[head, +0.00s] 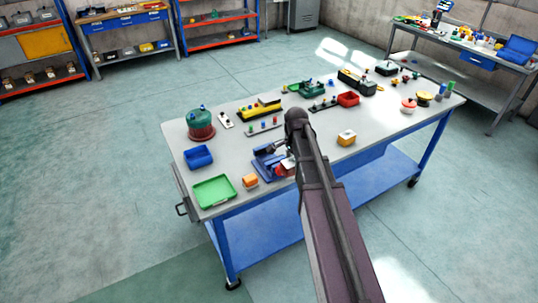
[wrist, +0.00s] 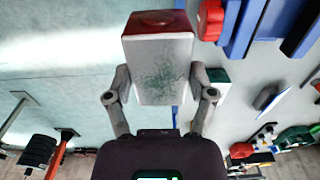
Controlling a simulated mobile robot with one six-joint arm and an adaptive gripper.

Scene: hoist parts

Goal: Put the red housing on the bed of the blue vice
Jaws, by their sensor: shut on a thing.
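My gripper (wrist: 160,88) is shut on a box-shaped part in the wrist view, with one finger on each side. I take this part to be the red housing (wrist: 158,20): its far end is dark red and its large near face is grey and speckled. In the head view the held part (head: 288,163) is small and partly hidden by my arm. The blue vice (head: 264,161) lies on the table beside it; in the wrist view its blue bars (wrist: 240,30) are at the upper right, with a red knob (wrist: 211,20). I cannot tell whether the housing touches the vice.
A yellow block (head: 346,138) is to the right. Several parts line the table's back. Bare table (head: 325,133) shows right of my arm.

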